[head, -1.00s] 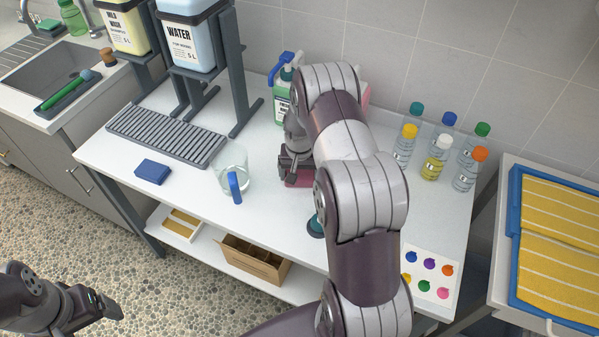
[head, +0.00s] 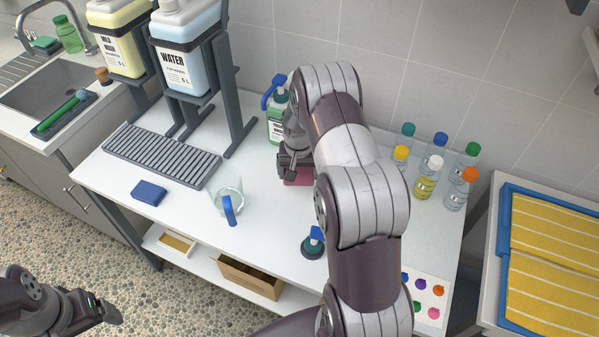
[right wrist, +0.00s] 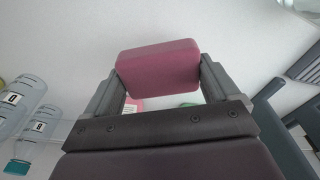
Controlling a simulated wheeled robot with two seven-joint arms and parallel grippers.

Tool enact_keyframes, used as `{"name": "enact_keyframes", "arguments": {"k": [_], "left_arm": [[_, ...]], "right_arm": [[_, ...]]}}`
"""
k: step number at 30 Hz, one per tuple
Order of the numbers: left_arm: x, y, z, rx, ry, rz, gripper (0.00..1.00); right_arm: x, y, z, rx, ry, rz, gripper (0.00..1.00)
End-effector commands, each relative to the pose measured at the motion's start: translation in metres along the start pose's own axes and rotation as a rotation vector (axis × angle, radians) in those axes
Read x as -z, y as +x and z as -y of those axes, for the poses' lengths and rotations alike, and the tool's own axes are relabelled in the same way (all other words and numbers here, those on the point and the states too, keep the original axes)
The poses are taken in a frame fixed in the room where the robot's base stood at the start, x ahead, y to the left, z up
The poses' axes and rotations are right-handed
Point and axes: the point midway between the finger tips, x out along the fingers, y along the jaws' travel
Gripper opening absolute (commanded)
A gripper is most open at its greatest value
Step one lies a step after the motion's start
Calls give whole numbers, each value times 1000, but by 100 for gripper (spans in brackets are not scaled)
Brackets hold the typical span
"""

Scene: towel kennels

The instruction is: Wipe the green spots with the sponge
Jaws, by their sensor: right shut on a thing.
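The sponge (head: 298,177) is a pink-maroon block, partly hidden behind my right gripper (head: 290,165) in the head view. My right gripper is shut on the sponge, which also shows between the fingers in the right wrist view (right wrist: 160,66). The sponge is low over the white table; I cannot tell whether it touches. No green spots can be made out on the visible tabletop; my right arm covers part of it. My left gripper (head: 108,311) is off the table at the lower left, with nothing visible in it; its jaws are unclear.
A green spray bottle (head: 276,128) stands just behind my right gripper. A glass jug (head: 225,196), a blue block (head: 149,192) and a grey drain rack (head: 162,155) are left of it. Several capped bottles (head: 428,180) stand to the right. A dark blue-topped item (head: 313,244) stands near the front edge.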

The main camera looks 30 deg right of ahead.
Motion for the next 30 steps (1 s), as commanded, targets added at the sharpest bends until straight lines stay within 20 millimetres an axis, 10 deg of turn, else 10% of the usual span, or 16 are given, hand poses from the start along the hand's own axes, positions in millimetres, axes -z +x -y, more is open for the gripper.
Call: {"name": "enact_keyframes", "arguments": {"k": [24,30], "left_arm": [[2,-16,0,0,0,0,84],[7,-58,0,0,0,0,84]], "right_arm": [[4,-21,2,1,-3,-1,60],[9,-63,2,1,-3,-2,60]]}}
